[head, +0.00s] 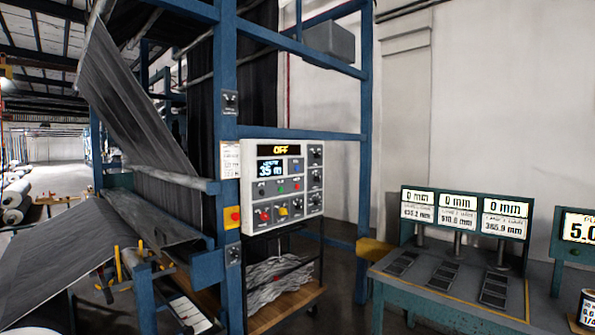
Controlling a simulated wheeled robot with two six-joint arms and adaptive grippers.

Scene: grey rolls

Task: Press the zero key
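A white control panel (250,200) is fixed to a blue machine frame in the middle of the view. Its top display (287,150) reads OFF, and a smaller screen (270,169) shows about 35 m. Below are small keys and knobs, including a red one (265,216), a yellow one (283,211), a blue one (296,168) and a green triangle (281,188). The labels are too small to read, so I cannot tell which is the zero key. Neither of my grippers is in view.
A blue bench (420,296) at right carries three displays reading 0 mm (459,214) and dark pads (440,276). Another display (578,228) is cut off at the right edge. A yellow block (374,250) juts out at the bench's left. Grey fabric (130,90) hangs at left.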

